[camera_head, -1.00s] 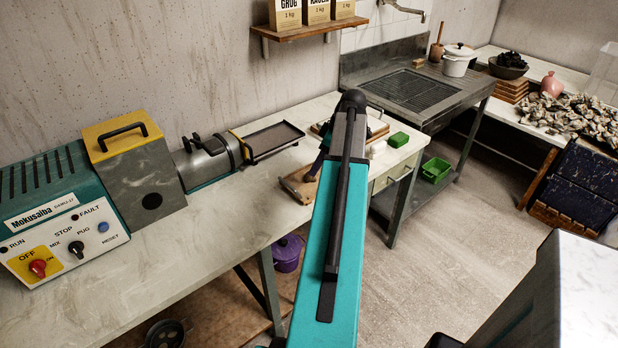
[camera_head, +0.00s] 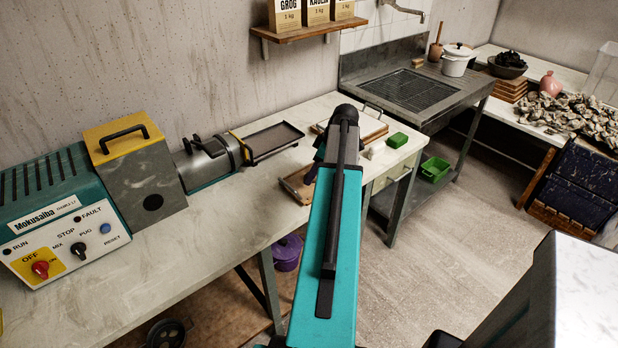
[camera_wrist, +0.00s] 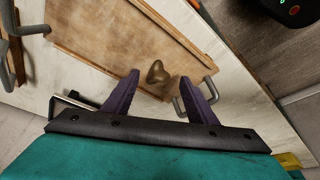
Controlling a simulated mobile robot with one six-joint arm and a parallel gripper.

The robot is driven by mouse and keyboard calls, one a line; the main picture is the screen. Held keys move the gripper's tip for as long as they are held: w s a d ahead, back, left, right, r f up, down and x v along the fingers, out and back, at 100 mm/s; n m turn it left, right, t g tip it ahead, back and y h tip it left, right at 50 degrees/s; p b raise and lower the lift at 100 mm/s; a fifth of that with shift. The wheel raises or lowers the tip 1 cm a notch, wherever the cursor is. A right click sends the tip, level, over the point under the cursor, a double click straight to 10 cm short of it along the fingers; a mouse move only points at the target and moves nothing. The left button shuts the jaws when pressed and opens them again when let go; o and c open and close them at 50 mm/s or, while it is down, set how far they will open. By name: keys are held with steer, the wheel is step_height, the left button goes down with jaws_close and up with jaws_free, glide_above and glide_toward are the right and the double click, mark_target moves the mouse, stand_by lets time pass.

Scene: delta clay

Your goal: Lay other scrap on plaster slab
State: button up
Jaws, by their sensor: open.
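In the wrist view my gripper (camera_wrist: 159,80) is open, its two purple fingers apart. A small brown lump of clay scrap (camera_wrist: 156,72) shows between the fingertips, near the edge of a tan, wood-rimmed board (camera_wrist: 100,32) with metal handles. I cannot tell whether the fingers touch the lump. In the head view my arm hides the fingertips and the lump. A wood-edged board with a handle (camera_head: 376,134) lies behind my wrist, and a smaller wooden tray (camera_head: 293,186) lies at its left. I cannot tell for sure which surface is the plaster slab.
A green block (camera_head: 397,140) and a small white block (camera_head: 375,152) lie at the table's right end. A pug mill (camera_head: 140,170) with a dark tray (camera_head: 273,139) stands at the left. A sink (camera_head: 415,90) stands beyond.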

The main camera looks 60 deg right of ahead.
steer(key=shift+x, duration=1)
steer(key=c, duration=1.3)
steer(key=shift+r, duration=0.2)
steer(key=shift+w+r+b, duration=0.1)
steer(key=shift+r+b, duration=0.35)
steer(key=shift+r, duration=0.7)
steer(key=s+b, duration=0.1)
steer(key=s, duration=0.4)
steer(key=s+r+b, duration=0.1)
steer(key=s, duration=0.4)
steer(key=s+d+r+b, duration=0.1)
steer(key=s, duration=0.5)
steer(key=shift+r, duration=0.2)
steer(key=shift+s, duration=0.1)
